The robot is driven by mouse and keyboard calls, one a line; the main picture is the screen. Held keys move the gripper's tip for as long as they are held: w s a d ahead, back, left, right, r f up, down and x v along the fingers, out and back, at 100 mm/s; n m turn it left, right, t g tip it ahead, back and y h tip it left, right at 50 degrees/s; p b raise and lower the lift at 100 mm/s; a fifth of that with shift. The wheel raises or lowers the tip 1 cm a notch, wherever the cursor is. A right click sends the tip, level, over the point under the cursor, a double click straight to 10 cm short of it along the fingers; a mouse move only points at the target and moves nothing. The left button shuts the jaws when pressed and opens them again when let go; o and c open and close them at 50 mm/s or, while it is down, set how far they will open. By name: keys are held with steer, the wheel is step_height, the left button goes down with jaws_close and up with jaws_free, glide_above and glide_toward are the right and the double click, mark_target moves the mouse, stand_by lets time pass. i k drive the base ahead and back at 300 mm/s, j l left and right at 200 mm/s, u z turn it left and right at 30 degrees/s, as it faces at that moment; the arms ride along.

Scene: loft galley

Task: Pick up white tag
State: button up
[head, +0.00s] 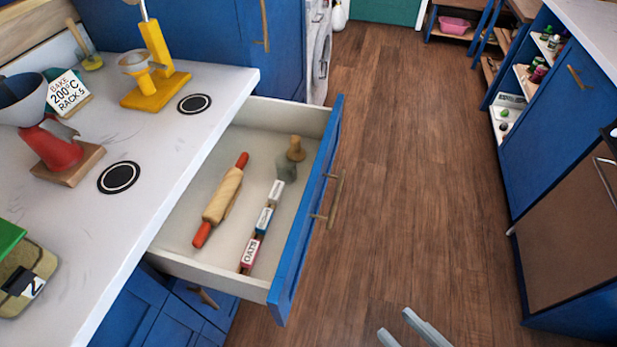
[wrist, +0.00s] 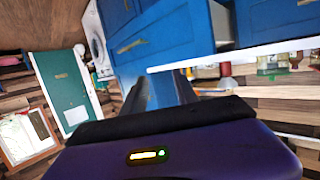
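An open drawer (head: 182,238) holds a row of small labelled tags near its front panel. The tag with the whitest look (head: 276,192) is at the far end of the row, its lettering too small to read. A blue-edged tag (head: 264,218) lies in the middle, and a pink-edged tag reading OATS (head: 250,252) lies nearest. My gripper (head: 397,323) shows only by its two grey fingertips at the bottom of the head view. They are apart, with nothing seen between them, over the floor to the right of the drawer. I cannot make out the tags in the wrist view.
A rolling pin (head: 222,206) lies in the drawer left of the tags; a wooden knob-topped item (head: 296,149) is at the far end. The wooden floor (head: 420,170) is clear.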

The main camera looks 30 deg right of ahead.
mark_target(276, 190)
steer(key=l+u, duration=0.25)
steer(key=u, duration=0.15)
steer(key=k+l+u, duration=0.15)
steer(key=u, duration=0.25)
steer(key=k+l+u, duration=0.15)
steer(key=l+u, duration=0.25)
steer(key=j, duration=0.1)
